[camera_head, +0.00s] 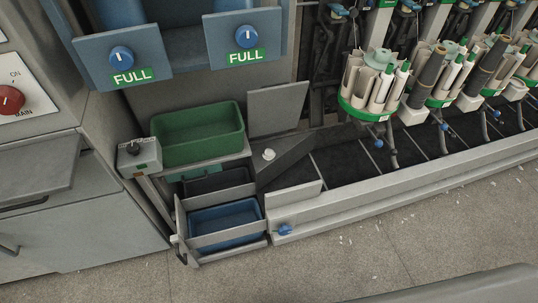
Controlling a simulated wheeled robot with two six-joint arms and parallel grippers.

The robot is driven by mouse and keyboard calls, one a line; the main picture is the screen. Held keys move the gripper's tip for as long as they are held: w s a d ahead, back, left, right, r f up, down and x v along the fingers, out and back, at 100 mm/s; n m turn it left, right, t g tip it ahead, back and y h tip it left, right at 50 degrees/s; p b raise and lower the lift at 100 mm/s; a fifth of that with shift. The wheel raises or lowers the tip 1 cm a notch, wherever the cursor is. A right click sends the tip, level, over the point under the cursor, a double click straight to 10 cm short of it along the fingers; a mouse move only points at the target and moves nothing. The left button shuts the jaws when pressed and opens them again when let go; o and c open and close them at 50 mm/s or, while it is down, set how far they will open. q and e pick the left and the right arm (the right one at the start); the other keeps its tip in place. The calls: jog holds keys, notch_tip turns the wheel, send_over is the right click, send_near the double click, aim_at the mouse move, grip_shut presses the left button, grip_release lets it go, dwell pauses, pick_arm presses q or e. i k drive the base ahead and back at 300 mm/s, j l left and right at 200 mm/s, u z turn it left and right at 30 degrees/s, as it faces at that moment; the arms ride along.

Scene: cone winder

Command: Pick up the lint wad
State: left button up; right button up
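A small whitish lump (268,154), which looks like the lint wad, sits on the dark grey sloping surface (290,160) to the right of the green bin. It is small in the picture, so its texture cannot be made out. Neither of my grippers is in view.
A green bin (158,151) stands left of the lump, above a blue tray (228,221) in a grey rack. A raised grey panel (278,109) stands behind. Winding units with cones (376,85) hang at right over a trough with a pale front rail (400,196). Pale scraps lie on the open floor.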

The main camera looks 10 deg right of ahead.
aim_at(268, 154)
jog(key=i+l+z, duration=0.15)
jog(key=l+z, duration=0.2)
jog(key=i+l+z, duration=0.2)
jog(key=z, duration=0.15)
